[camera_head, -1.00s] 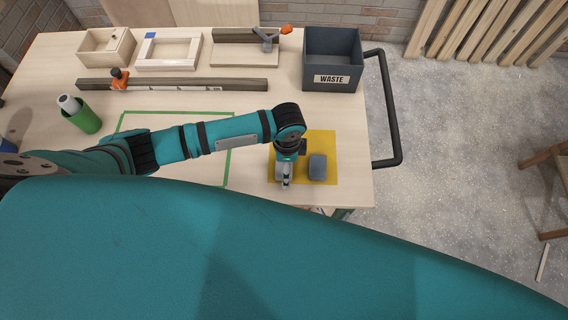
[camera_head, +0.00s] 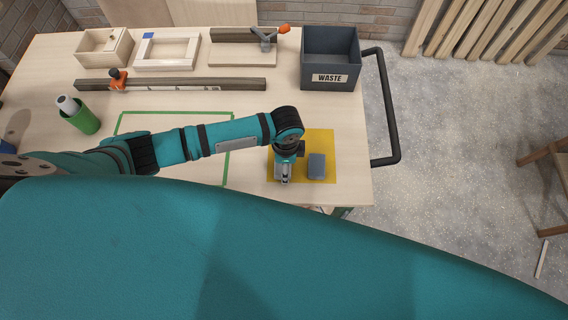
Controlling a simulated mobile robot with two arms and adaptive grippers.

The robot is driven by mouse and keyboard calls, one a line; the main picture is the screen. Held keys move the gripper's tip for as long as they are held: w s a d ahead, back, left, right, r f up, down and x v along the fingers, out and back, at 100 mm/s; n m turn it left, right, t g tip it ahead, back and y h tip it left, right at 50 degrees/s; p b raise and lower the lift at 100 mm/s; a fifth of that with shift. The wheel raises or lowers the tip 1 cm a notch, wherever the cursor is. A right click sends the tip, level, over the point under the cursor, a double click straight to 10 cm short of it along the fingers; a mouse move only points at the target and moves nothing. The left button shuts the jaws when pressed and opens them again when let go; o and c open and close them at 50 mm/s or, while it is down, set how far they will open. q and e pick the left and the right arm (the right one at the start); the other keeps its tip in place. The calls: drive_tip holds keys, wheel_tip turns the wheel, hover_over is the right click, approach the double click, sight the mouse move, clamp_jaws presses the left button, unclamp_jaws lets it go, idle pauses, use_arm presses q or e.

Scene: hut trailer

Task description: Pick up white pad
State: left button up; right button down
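My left arm reaches across the table from the left, and its gripper (camera_head: 284,177) points down over the left part of a yellow mat (camera_head: 327,140). Its fingers are small and seen from above, so I cannot tell whether they are open or shut. I cannot make out a white pad; anything directly under the gripper is hidden. A dark grey block (camera_head: 317,166) with rounded corners lies on the mat just right of the gripper, apart from it. My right gripper is not in view.
A dark waste bin (camera_head: 331,78) stands at the table's back right corner. Wooden trays, a long bar (camera_head: 190,84) and clamps lie along the back. A green holder (camera_head: 85,121) with a pale bottle is at left. A green outline (camera_head: 175,113) marks mostly clear tabletop.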

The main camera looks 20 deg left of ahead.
use_arm(q)
drive_tip(key=shift+r, duration=0.1)
drive_tip(key=shift+r, duration=0.55)
wheel_tip(320, 180, up, 2)
drive_tip(key=shift+b, duration=0.6)
drive_tip(key=s+d+r+b, duration=0.1)
drive_tip(key=s+d, duration=0.2)
drive_tip(key=s, duration=0.4)
drive_tip(key=s+d+b, duration=0.2)
drive_tip(key=s+d, duration=0.1)
drive_tip(key=s, duration=0.5)
drive_tip(key=shift+r, duration=0.35)
drive_tip(key=shift+w, duration=0.1)
